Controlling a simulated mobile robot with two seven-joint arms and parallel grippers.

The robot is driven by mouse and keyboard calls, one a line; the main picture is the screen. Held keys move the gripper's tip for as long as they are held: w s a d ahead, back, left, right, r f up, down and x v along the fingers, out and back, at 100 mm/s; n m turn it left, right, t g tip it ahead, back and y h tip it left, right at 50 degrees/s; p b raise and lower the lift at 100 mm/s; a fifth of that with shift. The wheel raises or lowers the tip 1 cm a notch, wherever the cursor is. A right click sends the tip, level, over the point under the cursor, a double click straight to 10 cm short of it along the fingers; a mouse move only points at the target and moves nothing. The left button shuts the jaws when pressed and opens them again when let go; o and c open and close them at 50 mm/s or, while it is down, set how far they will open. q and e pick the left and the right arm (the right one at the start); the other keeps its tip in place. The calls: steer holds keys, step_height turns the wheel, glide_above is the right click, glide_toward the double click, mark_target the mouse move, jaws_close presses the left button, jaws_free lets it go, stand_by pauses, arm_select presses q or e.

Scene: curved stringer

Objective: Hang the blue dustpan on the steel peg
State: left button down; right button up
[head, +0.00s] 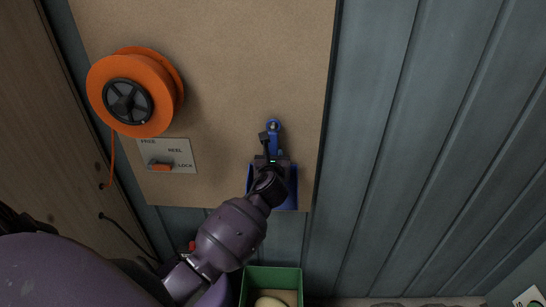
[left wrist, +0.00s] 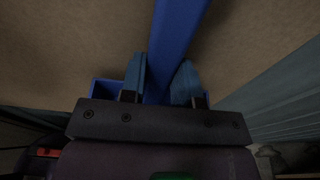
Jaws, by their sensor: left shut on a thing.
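The blue dustpan (head: 289,196) hangs upright against the tan board, handle up and pan down. My left gripper (head: 272,153) is in front of it and shut on its handle. In the left wrist view the blue handle (left wrist: 172,40) runs between the two fingers of my left gripper (left wrist: 160,80), with part of the pan behind. A small greyish spot, which looks like the steel peg (head: 273,126), shows at the hole in the handle's top end. I cannot tell whether the peg passes through the hole. My gripper hides the middle of the dustpan. My right gripper is not in view.
An orange reel (head: 133,92) is mounted on the board (head: 225,50) at left, above a labelled plate (head: 168,155) with an orange lever. A green box (head: 272,271) with a pale round thing in it stands below the dustpan. Grey-blue wall panels (head: 430,150) at right are bare.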

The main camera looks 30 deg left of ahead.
arm_select(q)
steer(key=c, duration=0.8)
jaws_free()
steer(key=v, duration=1)
steer(key=shift+s+d+r, duration=0.15)
steer(key=shift+s+d, duration=0.05)
steer(key=shift+s, duration=0.15)
